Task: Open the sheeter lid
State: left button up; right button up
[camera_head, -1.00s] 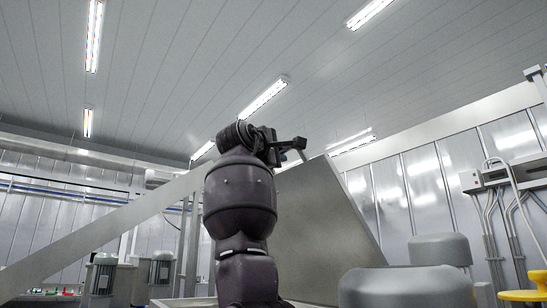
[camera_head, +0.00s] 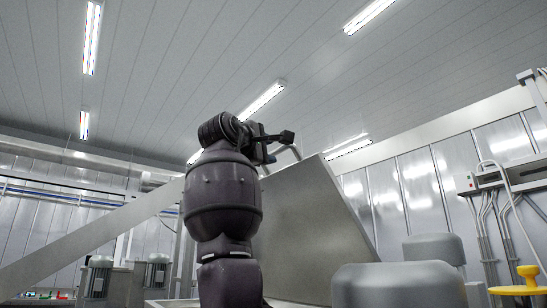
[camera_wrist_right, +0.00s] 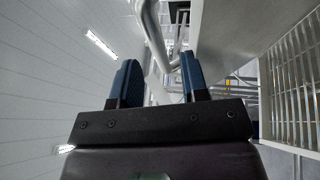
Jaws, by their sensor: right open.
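The sheeter lid (camera_head: 312,232) is a large flat grey metal panel. It stands raised and tilted in the middle of the head view, behind my right arm. A bent metal bar, perhaps its handle (camera_head: 293,151), shows at its top edge beside my right gripper (camera_head: 280,140). In the right wrist view my right gripper (camera_wrist_right: 158,78) is open, its two blue-padded fingers apart. A shiny metal tube (camera_wrist_right: 151,30) runs beyond and between the fingers; I cannot tell whether it touches them. My left gripper is in neither view.
Grey rounded housings (camera_head: 398,285) stand at the lower right, with a yellow part (camera_head: 527,280) beyond. A long sloping metal panel (camera_head: 95,240) lies to the left, near motors (camera_head: 97,277). A white slatted grille (camera_wrist_right: 295,80) is at right in the wrist view. Space above the arm looks clear.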

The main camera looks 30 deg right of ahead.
jog(key=b+v, duration=0.1)
jog(key=v, duration=0.5)
jog(key=shift+s+a, duration=0.15)
jog(key=shift+a, duration=0.1)
dwell(0.4)
